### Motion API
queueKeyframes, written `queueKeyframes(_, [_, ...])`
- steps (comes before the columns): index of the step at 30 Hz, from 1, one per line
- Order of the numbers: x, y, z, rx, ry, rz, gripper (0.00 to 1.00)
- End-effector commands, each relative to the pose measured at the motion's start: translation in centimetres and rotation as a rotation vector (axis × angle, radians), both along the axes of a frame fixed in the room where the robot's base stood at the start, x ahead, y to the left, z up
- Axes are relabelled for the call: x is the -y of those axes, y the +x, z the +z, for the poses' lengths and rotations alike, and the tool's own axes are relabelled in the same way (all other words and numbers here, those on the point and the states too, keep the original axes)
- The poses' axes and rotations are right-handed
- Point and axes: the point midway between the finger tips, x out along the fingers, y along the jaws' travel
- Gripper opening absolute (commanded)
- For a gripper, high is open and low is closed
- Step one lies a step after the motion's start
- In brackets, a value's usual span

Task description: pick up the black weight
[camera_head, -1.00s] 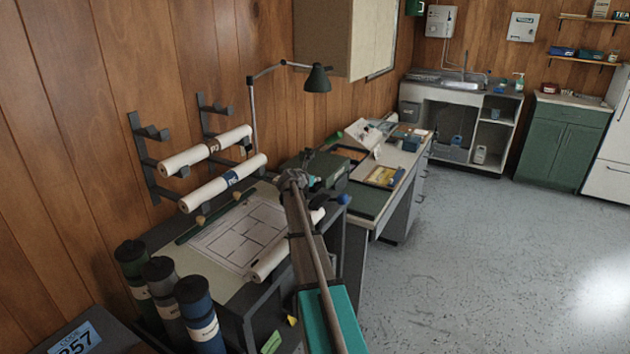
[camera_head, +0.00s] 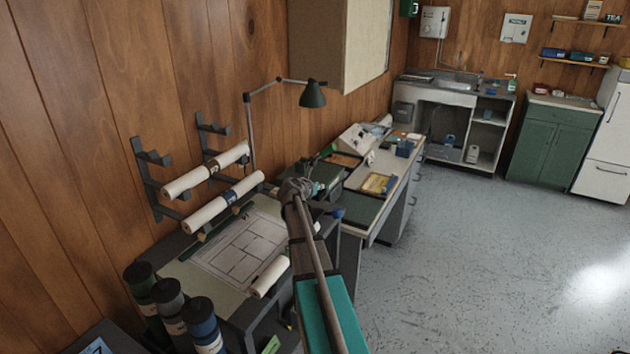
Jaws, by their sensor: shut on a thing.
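My gripper (camera_head: 298,187) is at the far end of my arm, in the middle of the head view, over the right part of the drafting table (camera_head: 182,268). It is small, and my own wrist and arm cover much of it. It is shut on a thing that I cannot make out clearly. No black weight stands out on the bare parts of the table or on the floor plan sheet (camera_head: 240,245).
Rolled drawings (camera_head: 206,170) rest on wall brackets above the table. Several dark tubes (camera_head: 170,305) stand at the lower left. A desk lamp (camera_head: 313,94) and a cluttered desk (camera_head: 395,185) are beyond my gripper. The grey floor (camera_head: 460,260) at right is clear.

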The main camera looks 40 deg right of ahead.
Motion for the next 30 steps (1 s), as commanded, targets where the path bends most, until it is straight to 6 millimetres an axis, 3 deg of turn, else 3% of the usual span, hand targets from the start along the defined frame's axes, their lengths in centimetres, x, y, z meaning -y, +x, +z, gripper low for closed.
queueKeyframes(3, [-0.6,-1.3,0.8,0.000,-0.001,0.000,0.00])
queueKeyframes(9, [-0.9,-2.1,1.1,0.000,-0.001,0.000,0.00])
queueKeyframes(30, [-0.9,-2.2,1.1,0.000,-0.001,0.000,0.00])
